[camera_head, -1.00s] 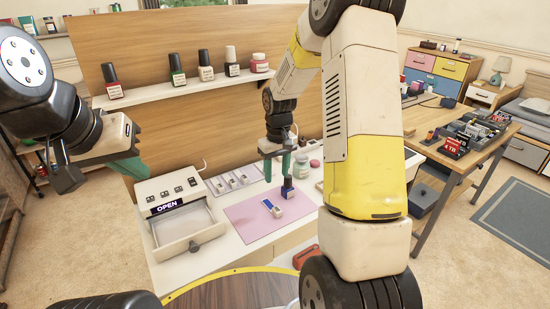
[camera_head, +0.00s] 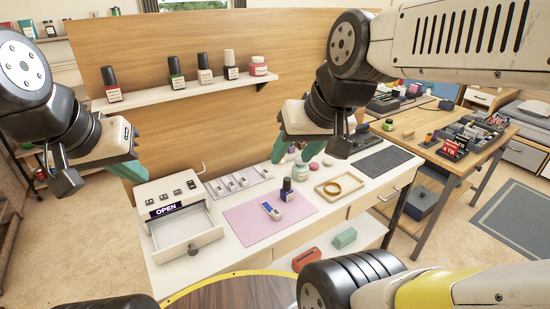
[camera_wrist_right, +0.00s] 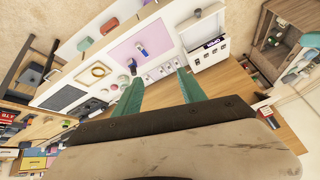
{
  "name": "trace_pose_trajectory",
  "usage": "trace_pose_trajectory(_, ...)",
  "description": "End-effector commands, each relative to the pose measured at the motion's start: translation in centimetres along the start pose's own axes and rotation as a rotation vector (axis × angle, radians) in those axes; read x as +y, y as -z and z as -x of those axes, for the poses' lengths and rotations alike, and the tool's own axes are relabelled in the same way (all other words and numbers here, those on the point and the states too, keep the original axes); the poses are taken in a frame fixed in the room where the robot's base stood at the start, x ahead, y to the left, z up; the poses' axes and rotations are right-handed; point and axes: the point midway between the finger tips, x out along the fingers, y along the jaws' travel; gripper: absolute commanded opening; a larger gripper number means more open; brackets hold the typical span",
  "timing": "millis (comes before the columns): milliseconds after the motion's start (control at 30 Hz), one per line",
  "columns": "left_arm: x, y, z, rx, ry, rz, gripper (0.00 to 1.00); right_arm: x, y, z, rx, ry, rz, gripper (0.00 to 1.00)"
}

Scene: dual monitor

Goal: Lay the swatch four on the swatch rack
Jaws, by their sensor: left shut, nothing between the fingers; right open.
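Swatch four seems to be the small white and blue swatch (camera_head: 271,210) lying on the pink mat (camera_head: 245,226); its number is too small to read. It also shows in the right wrist view (camera_wrist_right: 142,50). The swatch rack (camera_head: 248,178), holding several pale swatches, lies behind the mat and also shows in the right wrist view (camera_wrist_right: 150,79). My right gripper (camera_head: 290,152) is open and empty, above the table's back part; its green fingers spread in the wrist view (camera_wrist_right: 159,84).
A dark blue polish bottle (camera_head: 287,190) stands on the mat near the swatch. A white lamp box (camera_head: 178,212) marked OPEN is left, with its drawer out. A tray with a gold ring (camera_head: 341,188) and jars (camera_head: 300,172) are right. A bottle shelf (camera_head: 185,92) is behind.

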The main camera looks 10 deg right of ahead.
Motion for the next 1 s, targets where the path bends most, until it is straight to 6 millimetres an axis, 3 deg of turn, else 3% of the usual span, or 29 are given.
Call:
trace_pose_trajectory(133,0.0,0.0,0.0,0.0,0.0,0.0,0.0,1.2,1.8,-2.2,-0.072,-0.065,0.028,0.48)
trace_pose_trajectory(267,0.0,0.0,0.0,0.0,0.0,0.0,0.0,2.9,4.1,-5.8,-0.166,-0.135,0.075,0.48)
trace_pose_trajectory(500,0.0,0.0,0.0,0.0,0.0,0.0,0.0,5.8,7.1,-14.4,-0.328,-0.199,0.167,0.48)
trace_pose_trajectory(700,0.0,0.0,0.0,0.0,0.0,0.0,0.0,7.8,7.5,-23.1,-0.443,-0.185,0.233,0.48)
trace_pose_trajectory(900,0.0,0.0,0.0,0.0,0.0,0.0,0.0,9.1,6.0,-31.8,-0.525,-0.129,0.27,0.48)
trace_pose_trajectory(1000,0.0,0.0,0.0,0.0,0.0,0.0,0.0,9.3,5.2,-34.9,-0.546,-0.102,0.278,0.48)
